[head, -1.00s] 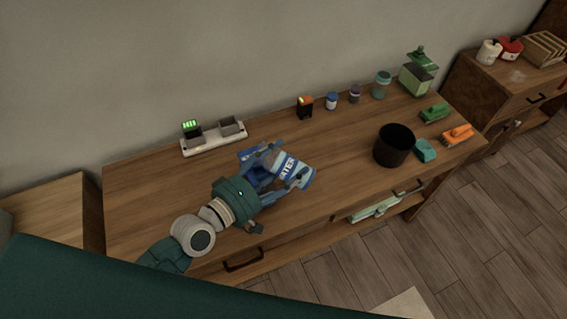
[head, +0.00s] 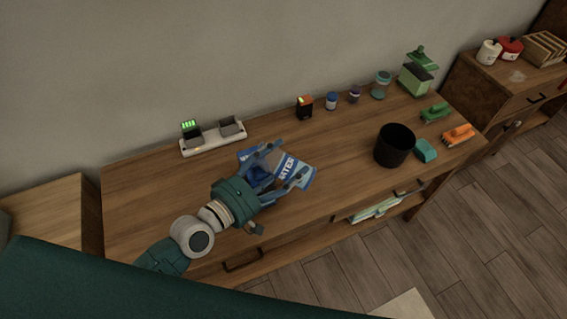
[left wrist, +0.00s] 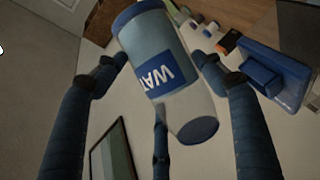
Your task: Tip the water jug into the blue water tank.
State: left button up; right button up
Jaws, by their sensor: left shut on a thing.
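The water jug (head: 292,174) is a pale blue bottle with a blue label and white lettering. My left gripper (head: 283,170) is shut on it, with the fingers on both sides of its body. In the left wrist view the jug (left wrist: 160,75) slants across the picture, with a blue end at the top and a darker blue end low right. The blue water tank (left wrist: 268,68) shows at the right of that view, apart from the jug in the picture. In the head view the tank (head: 247,153) is mostly hidden behind my gripper. I cannot see any water flowing.
A black bin (head: 394,146) stands right of the jug, beside a teal block (head: 425,150). A charger with a green light (head: 212,138) is at the back left. Several small jars and an orange-black device (head: 305,107) line the wall. The table's left part is clear.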

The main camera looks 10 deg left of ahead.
pick_arm(q)
jog(key=shift+r, duration=0.1)
dwell(0.3)
jog(key=shift+b, duration=0.3)
jog(key=shift+n, duration=0.3)
jog(key=shift+b, duration=0.45)
dwell(0.5)
jog(key=shift+f+n+h+b, duration=0.2)
jog(key=shift+n+h+b, duration=0.1)
dwell(0.4)
jog(key=shift+t+b, duration=0.3)
dwell(0.4)
